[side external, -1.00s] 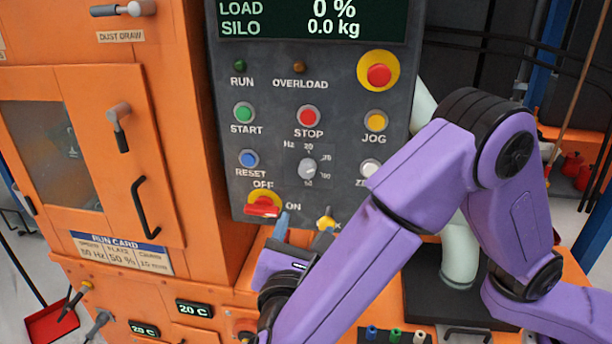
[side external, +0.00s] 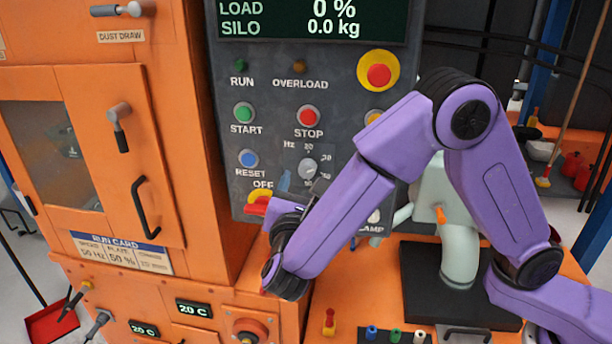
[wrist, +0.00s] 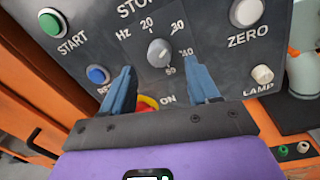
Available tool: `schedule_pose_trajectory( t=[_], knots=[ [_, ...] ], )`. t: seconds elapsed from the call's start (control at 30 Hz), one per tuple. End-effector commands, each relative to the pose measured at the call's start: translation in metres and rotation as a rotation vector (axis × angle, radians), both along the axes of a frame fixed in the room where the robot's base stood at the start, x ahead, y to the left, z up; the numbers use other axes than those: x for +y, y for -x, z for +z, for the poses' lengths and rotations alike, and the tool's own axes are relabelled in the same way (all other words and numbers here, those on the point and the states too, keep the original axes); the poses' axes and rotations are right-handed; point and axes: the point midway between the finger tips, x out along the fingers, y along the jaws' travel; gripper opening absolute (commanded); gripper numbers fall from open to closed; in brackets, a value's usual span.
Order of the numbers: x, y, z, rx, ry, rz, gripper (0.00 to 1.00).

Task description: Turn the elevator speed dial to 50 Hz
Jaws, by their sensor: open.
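The speed dial (side external: 307,168) is a small light-grey knob on the dark control panel, under the "Hz" mark. My gripper (side external: 301,184) is at the panel, just below the dial. In the wrist view my gripper (wrist: 160,73) is open and empty, its two blue fingers below the dial, one to each side. Contact with the panel cannot be told.
The red-and-yellow OFF/ON switch (side external: 258,200) is left of my gripper, partly hidden in the wrist view. The blue RESET button (wrist: 97,74) is close to the left finger. The white LAMP button (wrist: 262,74) is to the right. A run card (side external: 122,252) reads 50 Hz.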

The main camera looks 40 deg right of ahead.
Motion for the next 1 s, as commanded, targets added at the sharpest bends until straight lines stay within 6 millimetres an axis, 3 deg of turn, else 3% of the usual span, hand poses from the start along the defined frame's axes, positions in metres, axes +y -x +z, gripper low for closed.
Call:
schedule_pose_trajectory(
  t=[0.3,0.67,0.87,1.0],
  knots=[
    [-0.025,-0.029,0.000,0.001,-0.001,0.000,0.60],
    [-0.029,-0.032,0.000,0.001,0.000,0.001,0.60],
    [-0.028,-0.032,0.000,0.001,-0.001,0.000,0.04],
    [-0.028,-0.032,0.000,0.000,-0.001,0.001,0.04]
  ],
)
